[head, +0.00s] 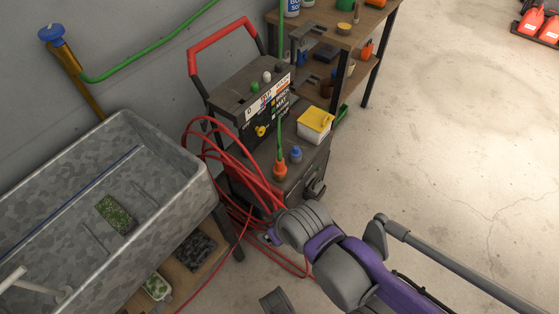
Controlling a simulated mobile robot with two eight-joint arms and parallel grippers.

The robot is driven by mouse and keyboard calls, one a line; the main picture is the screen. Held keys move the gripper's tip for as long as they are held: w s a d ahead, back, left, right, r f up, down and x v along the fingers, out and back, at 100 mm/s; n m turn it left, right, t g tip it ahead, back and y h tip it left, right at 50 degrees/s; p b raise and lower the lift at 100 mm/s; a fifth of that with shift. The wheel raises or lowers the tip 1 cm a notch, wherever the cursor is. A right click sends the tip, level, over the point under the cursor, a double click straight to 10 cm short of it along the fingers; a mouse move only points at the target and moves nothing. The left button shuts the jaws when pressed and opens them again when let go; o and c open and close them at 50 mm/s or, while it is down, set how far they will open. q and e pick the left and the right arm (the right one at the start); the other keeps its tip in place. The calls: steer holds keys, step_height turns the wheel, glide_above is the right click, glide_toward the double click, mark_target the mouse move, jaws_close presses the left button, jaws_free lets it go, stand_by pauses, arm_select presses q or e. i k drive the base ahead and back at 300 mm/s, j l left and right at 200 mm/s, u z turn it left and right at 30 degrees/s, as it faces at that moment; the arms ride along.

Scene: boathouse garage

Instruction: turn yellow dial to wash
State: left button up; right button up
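The yellow dial (260,131) is on the dark front panel (266,112) of a wheeled machine with a red handle. Labels in white and orange (281,86) are printed on the panel, but they are too small to read surely. I cannot tell which label the dial points to. A purple and grey arm of mine comes in from the lower right and ends in front of the machine's lower body, apart from the dial. No fingertips show on it. My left gripper is not seen. Nothing of mine touches the dial.
A red hose (208,143) loops beside the machine. A green-topped orange nozzle (280,170), blue-capped bottle (296,154) and yellow-and-white box (314,124) sit on its lower deck. A grey trough (187,192) stands left, a wooden shelf (335,37) behind.

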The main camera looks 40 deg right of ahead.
mark_target(260, 131)
steer(key=j+z, duration=0.2)
steer(key=z, duration=0.15)
steer(key=k+j+z, duration=0.15)
steer(key=z, duration=0.25)
steer(key=k+j+z, duration=0.1)
steer(key=z, duration=0.25)
steer(key=i+j+z, duration=0.15)
steer(key=i+z, duration=0.15)
steer(key=i, duration=0.1)
